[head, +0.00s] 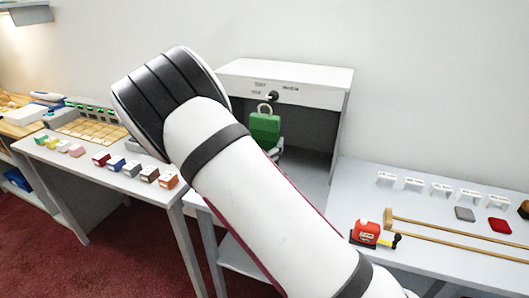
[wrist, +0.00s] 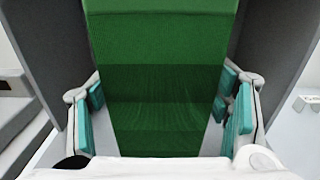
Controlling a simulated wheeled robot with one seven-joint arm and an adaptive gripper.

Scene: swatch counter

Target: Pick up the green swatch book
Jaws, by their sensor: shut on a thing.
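The green swatch book (head: 264,128) shows in the head view in front of the grey-white cabinet, held up with a ring at its top. In the wrist view the green swatch book (wrist: 165,90) fills the middle, with bands of lighter and darker green. My gripper (wrist: 162,112) has its teal pads on either side of the book and is shut on it. In the head view my gripper (head: 272,152) is mostly hidden behind my white arm and the book.
A white cabinet (head: 290,75) with an open bay stands behind the book. The left counter (head: 140,188) carries several small coloured boxes. The right counter (head: 350,195) holds a red device (head: 367,232), wooden rails (head: 450,232), a grey pad (head: 464,214) and a red pad (head: 499,226).

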